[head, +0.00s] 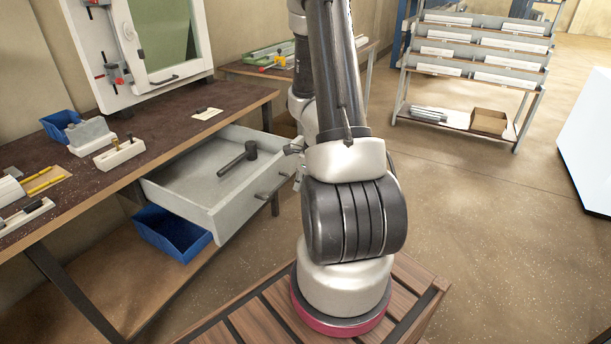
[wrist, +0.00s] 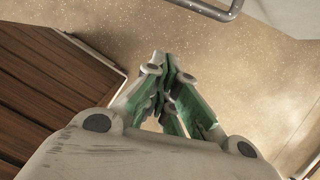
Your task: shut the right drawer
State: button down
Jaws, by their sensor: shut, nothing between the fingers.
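A grey drawer (head: 213,222) under the right part of the workbench is pulled well out. A dark mallet (head: 240,158) lies inside it. Its bar handle (head: 274,181) is on the front face; the handle also shows at the top edge of the wrist view (wrist: 212,10). My gripper (wrist: 172,62) is shut and empty, its green-padded fingers together. It points toward the drawer front and is apart from the handle. In the head view it shows only partly, beside the drawer's right end, with my arm hiding the rest.
The workbench (head: 190,120) carries a blue bin (head: 60,125), light profile blocks and a clamp frame (head: 140,50). Another blue bin (head: 170,235) is below the drawer. A shelf rack (head: 475,70) stands at the back right. The floor between is clear.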

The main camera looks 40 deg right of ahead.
jog(key=shift+w+a+f, duration=0.25)
jog(key=shift+w, duration=0.5)
jog(key=shift+w+a+f, duration=0.3)
jog(key=shift+w, duration=0.4)
jog(key=shift+w+a+f, duration=0.25)
jog(key=shift+w, duration=0.5)
